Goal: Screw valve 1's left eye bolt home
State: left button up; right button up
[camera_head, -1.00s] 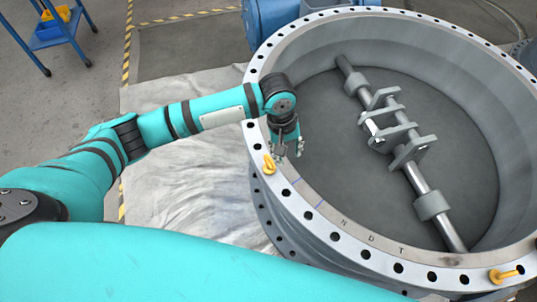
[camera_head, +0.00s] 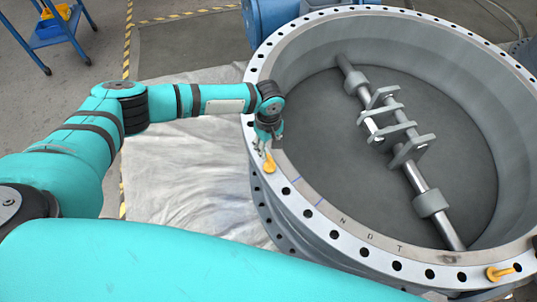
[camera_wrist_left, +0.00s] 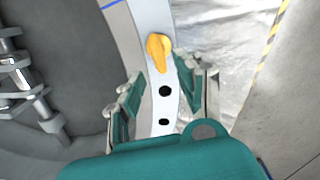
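Valve 1 is a large grey ring (camera_head: 309,206) with a flange full of bolt holes. Its left eye bolt (camera_head: 269,163) is yellow and sits on the flange at the ring's left side. It also shows in the left wrist view (camera_wrist_left: 158,52), ahead of the fingers. My left gripper (camera_head: 262,148) hangs over the flange just behind the eye bolt. In the left wrist view its two fingers (camera_wrist_left: 162,92) are spread apart, with flange and holes between them and nothing held. Whether the fingers touch the bolt cannot be told. My right gripper is not in view.
Another yellow eye bolt (camera_head: 499,273) sits on the flange at the lower right. A shaft with brackets (camera_head: 396,135) crosses the ring's inside. A white sheet (camera_head: 185,170) lies left of the valve. A blue cart (camera_head: 60,30) stands far left.

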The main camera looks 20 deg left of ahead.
aim_at(268, 156)
pick_arm(q)
jog(key=shift+f, duration=2.75)
grip_shut()
